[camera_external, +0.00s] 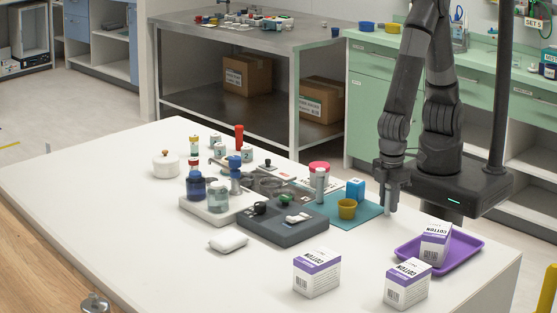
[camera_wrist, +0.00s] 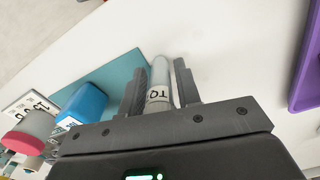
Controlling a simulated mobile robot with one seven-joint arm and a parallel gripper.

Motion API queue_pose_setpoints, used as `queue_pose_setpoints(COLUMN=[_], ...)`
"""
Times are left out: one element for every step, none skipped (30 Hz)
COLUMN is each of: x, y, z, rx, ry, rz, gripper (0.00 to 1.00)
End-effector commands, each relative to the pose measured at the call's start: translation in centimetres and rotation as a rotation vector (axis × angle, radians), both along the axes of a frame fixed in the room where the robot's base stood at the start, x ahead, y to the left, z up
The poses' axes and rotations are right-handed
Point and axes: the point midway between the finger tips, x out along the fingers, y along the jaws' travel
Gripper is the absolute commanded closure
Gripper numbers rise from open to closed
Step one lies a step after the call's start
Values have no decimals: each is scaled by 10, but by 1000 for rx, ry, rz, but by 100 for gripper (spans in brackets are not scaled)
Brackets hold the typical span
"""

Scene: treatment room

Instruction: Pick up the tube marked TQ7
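A pale grey tube (camera_wrist: 160,74) stands between my gripper's fingers in the wrist view. My gripper (camera_wrist: 160,84) is open around the tube, with a narrow gap visible on each side.
A purple tray (camera_external: 465,255) with a cotton box lies to the right. Two more cotton boxes (camera_external: 317,274) stand in front.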

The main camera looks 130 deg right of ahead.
Motion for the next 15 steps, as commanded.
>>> queue_pose_setpoints(x=[0,0,0,0,0,0,0,0,0,0,0,0,0,0,0], y=[0,0,0,0,0,0,0,0,0,0,0,0,0,0,0], z=[0,0,0,0,0,0,0,0,0,0,0,0,0,0,0], rx=[0,0,0,0,0,0,0,0,0,0,0,0,0,0,0], ry=[0,0,0,0,0,0,0,0,0,0,0,0,0,0,0], rz=[0,0,0,0,0,0,0,0,0,0,0,0,0,0,0], gripper=[74,76,80,82,85,88,90,93,96,98,98,98,98,98,98])
